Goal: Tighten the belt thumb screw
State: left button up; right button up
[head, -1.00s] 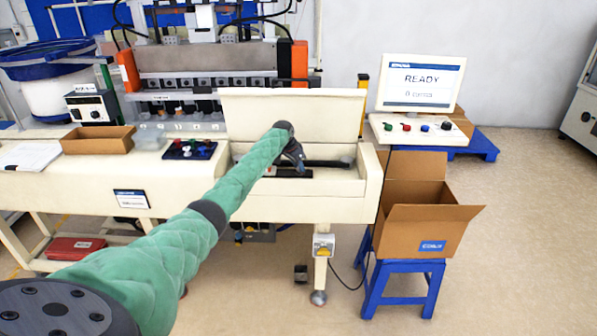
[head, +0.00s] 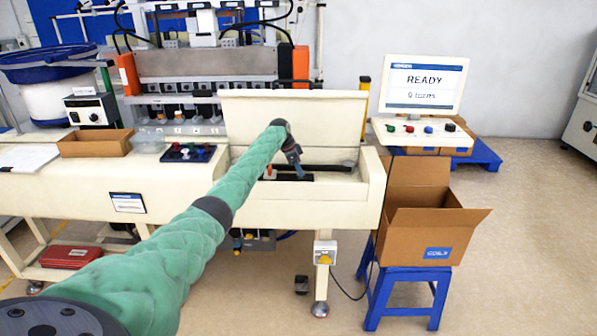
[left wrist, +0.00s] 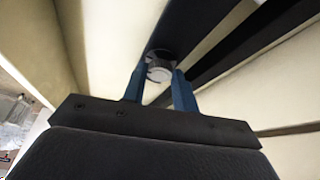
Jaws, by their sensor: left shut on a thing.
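The open machine housing (head: 285,209) has its lid raised, and a dark belt (head: 326,169) runs inside it. My left gripper (head: 298,172) reaches down into this housing. In the left wrist view my left gripper (left wrist: 159,83) has its two blue fingers on either side of a round, light grey thumb screw (left wrist: 158,69) and is shut on it. The screw sits against a dark bar. In the head view the screw is too small and hidden to make out. My right gripper is in neither view.
The raised lid (head: 292,116) stands behind my gripper. A monitor (head: 424,85) reading READY and a button panel (head: 423,131) stand to the right. An open cardboard box (head: 422,232) sits on a blue stool (head: 405,292). A cardboard tray (head: 96,143) lies on the left bench.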

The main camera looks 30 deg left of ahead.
pick_arm(q)
jog(key=shift+a+r, duration=0.1)
jog(key=shift+r, duration=0.1)
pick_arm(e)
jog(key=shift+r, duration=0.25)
pick_arm(q)
jog(key=o, duration=1)
jog(key=shift+c, duration=0.2)
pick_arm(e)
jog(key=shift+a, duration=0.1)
pick_arm(q)
jog(key=shift+f, duration=0.15)
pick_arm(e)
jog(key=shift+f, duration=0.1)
pick_arm(q)
jog(key=shift+s+a+r, duration=0.1)
jog(key=shift+r, duration=0.35)
jog(key=b+v, duration=0.2)
jog(key=v, duration=0.4)
jog(key=shift+r, duration=0.4)
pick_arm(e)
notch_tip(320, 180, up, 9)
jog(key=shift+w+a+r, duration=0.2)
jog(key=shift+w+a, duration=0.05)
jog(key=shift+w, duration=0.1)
